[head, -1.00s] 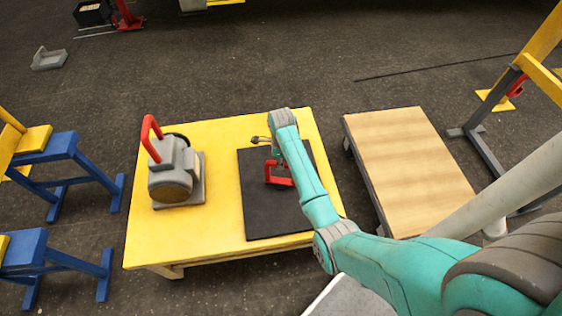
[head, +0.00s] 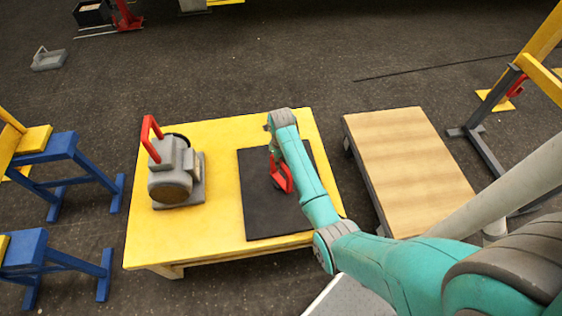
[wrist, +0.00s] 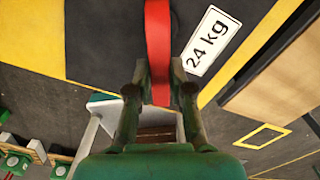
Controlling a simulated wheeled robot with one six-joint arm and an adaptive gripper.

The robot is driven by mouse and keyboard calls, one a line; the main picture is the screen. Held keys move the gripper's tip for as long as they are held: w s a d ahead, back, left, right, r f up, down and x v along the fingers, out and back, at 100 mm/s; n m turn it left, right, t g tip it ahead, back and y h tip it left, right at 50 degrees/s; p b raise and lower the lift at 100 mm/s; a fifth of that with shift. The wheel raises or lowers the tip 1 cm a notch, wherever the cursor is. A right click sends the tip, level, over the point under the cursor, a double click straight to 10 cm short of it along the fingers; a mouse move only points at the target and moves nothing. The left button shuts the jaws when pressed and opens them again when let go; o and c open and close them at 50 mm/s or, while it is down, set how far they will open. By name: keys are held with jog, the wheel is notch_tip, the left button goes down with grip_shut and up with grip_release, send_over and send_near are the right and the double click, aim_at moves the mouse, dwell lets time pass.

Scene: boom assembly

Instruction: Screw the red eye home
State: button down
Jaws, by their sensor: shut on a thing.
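The red eye (head: 282,177) is a red loop over the black mat (head: 255,215) on the yellow table (head: 180,235). In the wrist view its red bar (wrist: 158,35) runs between the fingers of my gripper (wrist: 159,72), which is shut on it. In the head view the gripper is mostly hidden behind my arm. The lower end of the eye and whatever it meets are hidden or too small to tell.
A grey motor (head: 172,180) with its own red loop (head: 147,132) stands on the table's left. A wood-topped cart (head: 410,160) is to the right. Blue trestles (head: 60,150) stand at the left. A white "24 kg" label (wrist: 211,42) shows beside the eye.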

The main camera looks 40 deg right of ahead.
jog(key=shift+w+r+m, duration=0.1)
jog(key=shift+r+m, duration=0.05)
jog(key=shift+m, duration=0.15)
dwell(0.4)
jog(key=c, duration=1)
grip_release()
jog(key=shift+c, duration=0.2)
notch_tip(320, 180, up, 12)
